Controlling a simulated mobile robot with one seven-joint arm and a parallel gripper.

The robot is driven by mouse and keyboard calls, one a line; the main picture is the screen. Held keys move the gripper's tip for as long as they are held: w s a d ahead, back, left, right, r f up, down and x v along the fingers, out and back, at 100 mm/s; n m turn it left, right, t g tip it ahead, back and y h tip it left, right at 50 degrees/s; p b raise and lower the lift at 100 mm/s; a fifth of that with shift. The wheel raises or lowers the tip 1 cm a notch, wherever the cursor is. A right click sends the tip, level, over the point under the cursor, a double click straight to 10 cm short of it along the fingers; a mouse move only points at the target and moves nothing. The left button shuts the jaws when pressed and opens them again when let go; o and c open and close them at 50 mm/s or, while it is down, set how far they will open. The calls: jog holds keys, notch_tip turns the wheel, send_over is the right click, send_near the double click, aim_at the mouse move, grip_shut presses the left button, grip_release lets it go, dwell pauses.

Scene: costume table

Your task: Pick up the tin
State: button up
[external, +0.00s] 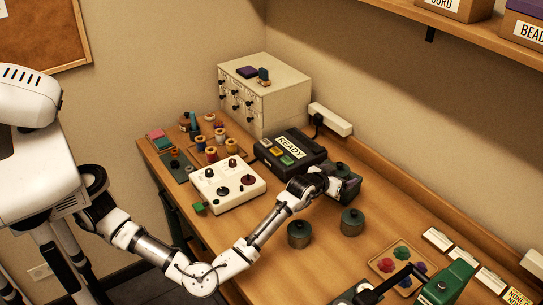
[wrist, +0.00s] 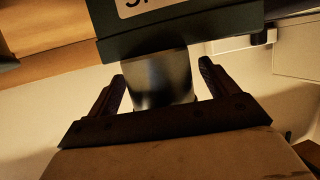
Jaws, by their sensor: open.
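My gripper (external: 338,187) is over the table beside the black READY box, at a dark object (external: 350,187) that it partly hides. In the wrist view, my gripper (wrist: 162,80) has its two fingers apart. A smooth grey cylinder-like part (wrist: 165,80) shows between them, under a dark green block (wrist: 180,32) with a cut-off white label. I cannot tell whether the fingers touch it, or whether it is the tin.
The black READY box (external: 291,149) and a white panel with knobs (external: 228,185) are left of my gripper. A drawer cabinet (external: 265,95) stands at the back. A tray of coloured pieces (external: 400,264) and a green machine (external: 447,285) are at the right front.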

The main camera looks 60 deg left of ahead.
jog(key=c, duration=1.5)
jog(key=shift+r, duration=0.1)
jog(key=shift+c, duration=1.3)
